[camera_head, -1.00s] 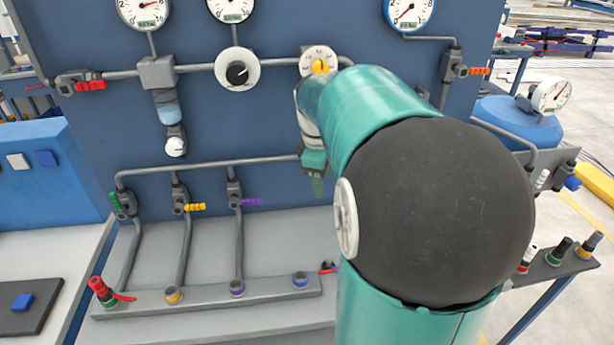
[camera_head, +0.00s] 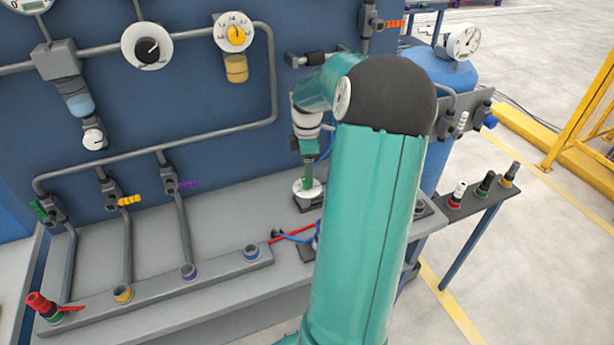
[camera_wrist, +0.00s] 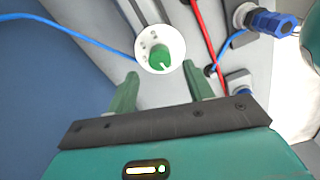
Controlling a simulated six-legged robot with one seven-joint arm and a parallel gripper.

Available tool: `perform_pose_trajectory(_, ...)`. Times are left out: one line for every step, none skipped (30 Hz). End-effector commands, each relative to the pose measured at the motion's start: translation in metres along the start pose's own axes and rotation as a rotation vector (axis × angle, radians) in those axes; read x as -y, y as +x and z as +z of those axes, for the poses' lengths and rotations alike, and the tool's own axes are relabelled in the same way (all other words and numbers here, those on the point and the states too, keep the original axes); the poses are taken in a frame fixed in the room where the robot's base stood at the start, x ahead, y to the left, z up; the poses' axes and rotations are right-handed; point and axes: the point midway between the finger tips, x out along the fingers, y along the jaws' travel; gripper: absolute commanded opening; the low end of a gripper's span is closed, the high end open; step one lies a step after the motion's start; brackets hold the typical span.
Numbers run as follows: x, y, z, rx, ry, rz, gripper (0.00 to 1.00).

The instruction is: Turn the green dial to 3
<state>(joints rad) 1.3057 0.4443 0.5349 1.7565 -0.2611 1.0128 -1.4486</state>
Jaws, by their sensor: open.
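The green dial (camera_wrist: 160,53) shows in the wrist view as a green knob with a white pointer on a round white face. In the head view the dial's white disc (camera_head: 308,188) lies on the grey bench, just below my gripper (camera_head: 307,160). In the wrist view my gripper (camera_wrist: 160,88) is open and empty, its two green fingers apart. The dial shows just beyond the fingertips, between them and slightly above in the picture. I see no contact. The face's numbers are too small to read.
A red hose and a blue cable (camera_head: 295,238) run beside the dial. A blue connector (camera_wrist: 270,22) stands at the wrist view's upper right. The blue panel (camera_head: 210,100) with pipes, a black dial (camera_head: 147,47) and a yellow dial (camera_head: 234,32) rises behind.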

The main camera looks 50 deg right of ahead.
Motion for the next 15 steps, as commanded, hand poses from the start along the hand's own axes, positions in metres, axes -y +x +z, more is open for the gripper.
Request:
perform_pose_trajectory(0.000, 0.011, 0.000, -0.002, 0.001, -0.003, 0.52)
perform_pose_trajectory(0.000, 0.016, 0.000, -0.001, 0.001, -0.003, 0.52)
perform_pose_trajectory(0.001, 0.023, 0.000, -0.001, 0.000, -0.003, 0.52)
perform_pose_trajectory(0.001, 0.028, 0.000, -0.001, 0.001, -0.002, 0.52)
perform_pose_trajectory(0.001, 0.032, 0.000, -0.001, 0.001, -0.003, 0.52)
perform_pose_trajectory(0.000, 0.036, 0.000, -0.001, 0.002, -0.002, 0.52)
perform_pose_trajectory(0.000, 0.039, 0.000, -0.001, 0.002, -0.001, 0.52)
perform_pose_trajectory(0.000, 0.042, 0.000, 0.000, 0.002, -0.001, 0.52)
perform_pose_trajectory(0.000, 0.044, 0.000, 0.000, 0.002, 0.000, 0.52)
perform_pose_trajectory(0.000, 0.046, 0.000, 0.000, 0.002, 0.000, 0.52)
perform_pose_trajectory(0.000, 0.047, 0.000, 0.000, 0.002, 0.000, 0.52)
perform_pose_trajectory(0.000, 0.048, 0.000, 0.000, 0.002, 0.001, 0.52)
perform_pose_trajectory(0.000, 0.048, 0.000, 0.000, 0.002, 0.001, 0.52)
perform_pose_trajectory(0.000, 0.048, 0.000, 0.000, 0.002, 0.001, 0.52)
perform_pose_trajectory(0.000, 0.048, 0.000, 0.000, 0.002, 0.001, 0.52)
